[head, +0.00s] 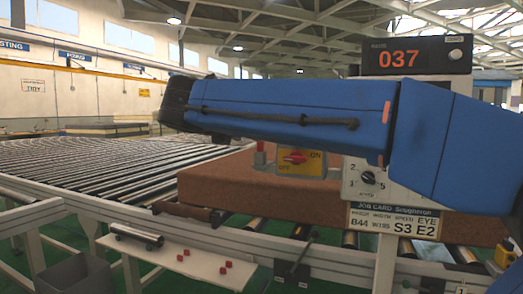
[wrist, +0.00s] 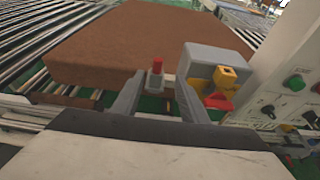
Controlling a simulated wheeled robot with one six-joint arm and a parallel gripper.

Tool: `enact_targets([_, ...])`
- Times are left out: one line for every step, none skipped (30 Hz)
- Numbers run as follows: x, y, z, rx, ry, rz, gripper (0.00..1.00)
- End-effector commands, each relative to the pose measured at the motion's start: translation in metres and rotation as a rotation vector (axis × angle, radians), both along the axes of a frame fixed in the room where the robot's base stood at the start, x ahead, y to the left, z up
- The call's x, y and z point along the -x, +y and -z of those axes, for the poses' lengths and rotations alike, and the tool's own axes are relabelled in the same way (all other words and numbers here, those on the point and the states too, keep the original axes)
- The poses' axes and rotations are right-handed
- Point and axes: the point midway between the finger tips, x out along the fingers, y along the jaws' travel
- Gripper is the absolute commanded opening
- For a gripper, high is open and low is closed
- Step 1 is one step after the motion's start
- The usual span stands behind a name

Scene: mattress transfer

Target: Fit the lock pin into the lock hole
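A small upright grey pin with a red top, which looks like the lock pin, shows in the wrist view (wrist: 157,68) and left of the switch box in the head view (head: 260,156). My gripper (wrist: 158,86) is open, one finger on each side of the pin in the wrist view. I cannot tell whether the pin's body is between the fingertips or just beyond them. I see no contact. I cannot make out the lock hole. My gripper does not show in the head view, where my blue arm crosses the picture.
A brown mattress (head: 220,188) lies on the roller conveyor (head: 85,165). A grey box with a yellow and red switch (wrist: 219,92) stands close right of the pin. A control panel (head: 372,188) is further right. A shelf (head: 165,256) holds small red blocks and a dark cylinder.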

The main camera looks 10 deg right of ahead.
Motion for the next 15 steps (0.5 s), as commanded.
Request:
enact_targets([-0.005,-0.005,0.002,0.001,0.001,0.004,0.40])
enact_targets([-0.008,-0.007,0.004,0.000,0.001,0.004,0.40])
enact_targets([-0.013,-0.011,0.006,0.000,0.001,0.004,0.40])
enact_targets([-0.016,-0.013,0.007,-0.001,0.002,0.004,0.40])
enact_targets([-0.020,-0.016,0.008,-0.001,0.002,0.004,0.40])
enact_targets([-0.024,-0.019,0.010,-0.001,0.002,0.004,0.40])
enact_targets([-0.028,-0.022,0.012,-0.001,0.002,0.004,0.40])
enact_targets([-0.031,-0.024,0.013,-0.002,0.001,0.004,0.40])
enact_targets([-0.036,-0.028,0.015,-0.002,0.001,0.004,0.40])
enact_targets([-0.039,-0.030,0.016,-0.002,0.001,0.004,0.40])
enact_targets([-0.043,-0.033,0.017,-0.002,0.001,0.004,0.40])
enact_targets([-0.047,-0.036,0.019,-0.002,0.001,0.004,0.40])
enact_targets([-0.051,-0.039,0.021,-0.002,0.002,0.004,0.40])
enact_targets([-0.055,-0.042,0.022,-0.002,0.002,0.004,0.40])
enact_targets([-0.060,-0.045,0.024,-0.002,0.002,0.004,0.40])
